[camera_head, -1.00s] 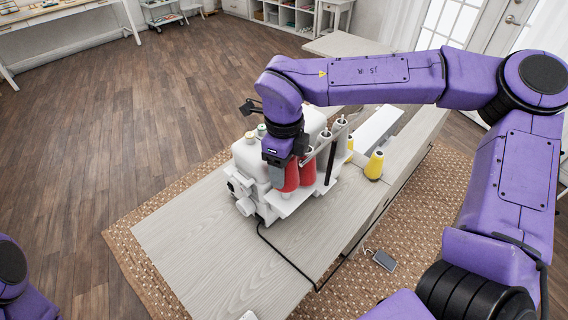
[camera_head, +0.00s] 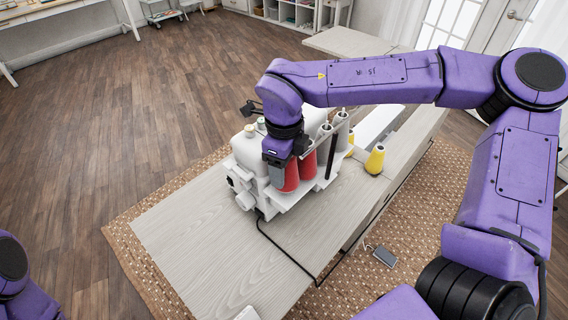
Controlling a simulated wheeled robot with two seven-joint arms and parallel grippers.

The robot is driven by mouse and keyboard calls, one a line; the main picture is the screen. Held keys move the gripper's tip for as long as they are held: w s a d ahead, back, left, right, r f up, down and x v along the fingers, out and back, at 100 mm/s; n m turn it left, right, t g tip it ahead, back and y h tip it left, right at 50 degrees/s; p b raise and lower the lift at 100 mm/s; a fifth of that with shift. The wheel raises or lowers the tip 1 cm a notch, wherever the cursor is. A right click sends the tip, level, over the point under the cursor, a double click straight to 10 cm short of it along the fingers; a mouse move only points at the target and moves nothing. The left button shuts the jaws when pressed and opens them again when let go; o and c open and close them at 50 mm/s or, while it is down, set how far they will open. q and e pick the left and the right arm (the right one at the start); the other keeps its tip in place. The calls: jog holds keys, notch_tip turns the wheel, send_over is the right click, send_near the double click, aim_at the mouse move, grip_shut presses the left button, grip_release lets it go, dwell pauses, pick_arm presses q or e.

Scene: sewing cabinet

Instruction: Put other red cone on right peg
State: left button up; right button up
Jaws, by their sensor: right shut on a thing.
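Two red cones stand side by side on the front of the white sewing machine (camera_head: 250,158). My right gripper (camera_head: 281,178) points down and is shut on the left red cone (camera_head: 291,182). Its fingers cover the cone's upper part, and the peg under it is hidden. The other red cone (camera_head: 308,168) stands just right of the gripper, on the machine's thread stand. A thin dark peg (camera_head: 331,160) without a cone rises to its right. My left gripper is out of view; only part of my left arm shows at the lower left.
Grey-white spools (camera_head: 341,130) stand behind the dark peg. A yellow cone (camera_head: 375,160) stands on the table (camera_head: 200,235) to the right, with another yellow one partly hidden behind the spools. A black cable crosses the table front. The table's left part is clear.

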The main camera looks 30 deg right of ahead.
jog(key=shift+f, duration=0.55)
jog(key=o, duration=1.2)
jog(key=shift+c, duration=0.2)
notch_tip(320, 180, up, 20)
jog(key=p, duration=0.8)
jog(key=shift+f, duration=0.15)
